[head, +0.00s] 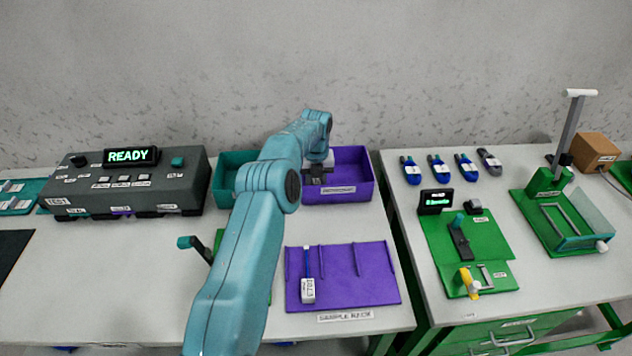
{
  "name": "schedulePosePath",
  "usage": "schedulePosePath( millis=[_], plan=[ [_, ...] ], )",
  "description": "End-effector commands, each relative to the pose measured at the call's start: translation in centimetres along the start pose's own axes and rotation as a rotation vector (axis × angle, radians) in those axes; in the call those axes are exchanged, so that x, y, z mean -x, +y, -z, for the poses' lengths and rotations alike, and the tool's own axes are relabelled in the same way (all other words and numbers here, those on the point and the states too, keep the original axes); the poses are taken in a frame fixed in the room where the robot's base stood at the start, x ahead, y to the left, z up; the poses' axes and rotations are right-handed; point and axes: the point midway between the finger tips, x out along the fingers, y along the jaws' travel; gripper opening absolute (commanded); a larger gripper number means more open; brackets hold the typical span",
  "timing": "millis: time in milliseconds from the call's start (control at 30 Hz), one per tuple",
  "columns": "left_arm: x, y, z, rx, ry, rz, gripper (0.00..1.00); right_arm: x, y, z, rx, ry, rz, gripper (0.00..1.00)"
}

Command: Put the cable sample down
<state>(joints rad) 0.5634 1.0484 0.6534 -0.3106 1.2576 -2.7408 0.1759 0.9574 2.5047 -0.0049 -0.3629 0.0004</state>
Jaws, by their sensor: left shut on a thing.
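My left gripper (317,178) is over the purple bin (358,183) at the back of the left table. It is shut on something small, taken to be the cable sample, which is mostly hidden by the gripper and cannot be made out. Another sample, a blue cable with a white tag (308,289), lies on the purple sample rack (350,290) in front, apart from the gripper. My right gripper is not in view.
A teal bin (226,176) stands left of the purple bin, partly behind my arm. A dark tester (130,183) reading READY is further left. On the right table are several blue-handled tools (437,167) and green fixtures (467,250).

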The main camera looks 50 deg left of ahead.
Motion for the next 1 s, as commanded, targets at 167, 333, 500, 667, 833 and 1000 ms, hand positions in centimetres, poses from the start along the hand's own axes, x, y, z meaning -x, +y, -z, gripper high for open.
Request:
schedulePosePath(
  millis=[167, 333, 500, 667, 833, 1000],
  plan=[
    [-0.5, 0.0, 0.0, 0.0, 0.0, 0.0, 0.0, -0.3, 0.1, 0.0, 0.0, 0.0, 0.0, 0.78],
    [-0.8, 0.0, 0.0, 0.0, 0.001, 0.0, 0.38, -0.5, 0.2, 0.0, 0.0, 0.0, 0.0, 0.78],
    [-0.8, 0.0, 0.0, 0.0, 0.001, 0.0, 0.57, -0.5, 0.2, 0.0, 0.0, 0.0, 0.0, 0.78],
    [-0.7, 0.0, 0.0, 0.0, 0.001, 0.0, 0.57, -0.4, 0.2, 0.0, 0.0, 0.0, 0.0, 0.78],
    [0.7, 0.0, 0.0, 0.0, -0.001, 0.001, 0.57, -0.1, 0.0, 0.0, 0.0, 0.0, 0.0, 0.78],
    [4.6, 0.0, -0.1, 0.001, -0.005, 0.002, 0.57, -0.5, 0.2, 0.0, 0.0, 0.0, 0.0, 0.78]
  ],
)
